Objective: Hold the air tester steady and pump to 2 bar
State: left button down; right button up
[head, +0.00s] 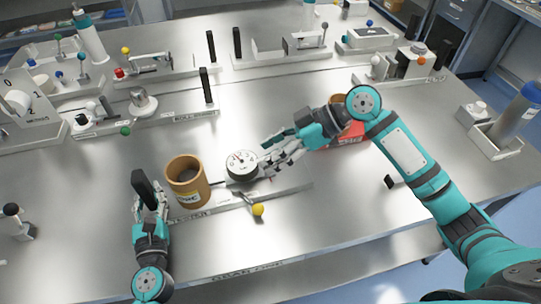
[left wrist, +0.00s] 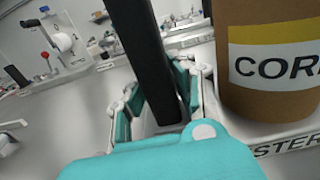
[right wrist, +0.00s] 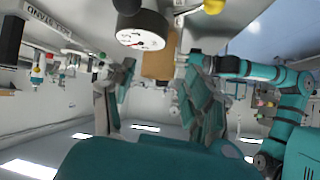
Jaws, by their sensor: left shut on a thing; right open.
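The air tester stands on the front middle of the bench, with a flat base (head: 285,190), a white round gauge (head: 242,165), a yellow-knobbed lever (head: 258,210) and an upright black handle (head: 143,187) at its left. A brown labelled core (head: 187,182) stands between handle and gauge; it also shows in the left wrist view (left wrist: 265,95). My left gripper (head: 150,205) is shut on the black handle (left wrist: 150,60). My right gripper (head: 275,155) is open and empty, just right of the gauge. The gauge (right wrist: 140,30) shows in the right wrist view; its reading is too small to tell.
A red box (head: 350,136) is partly hidden behind my right wrist. Several fixtures with black handles (head: 205,85) line the back. A blue-capped bottle (head: 517,115) stands at the right. The bench front right of the tester is mostly clear.

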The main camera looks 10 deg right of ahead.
jog(key=w+d+r+n+h, duration=0.3)
jog(key=d+r+n+h, duration=0.1)
jog(key=d+n+h, duration=0.25)
jog(key=shift+g+y, duration=0.35)
jog(key=shift+g, duration=0.05)
jog(key=x, duration=1.2)
jog(key=shift+a+f, duration=0.15)
jog(key=shift+a, duration=0.1)
jog(key=shift+c, duration=0.2)
grip_shut()
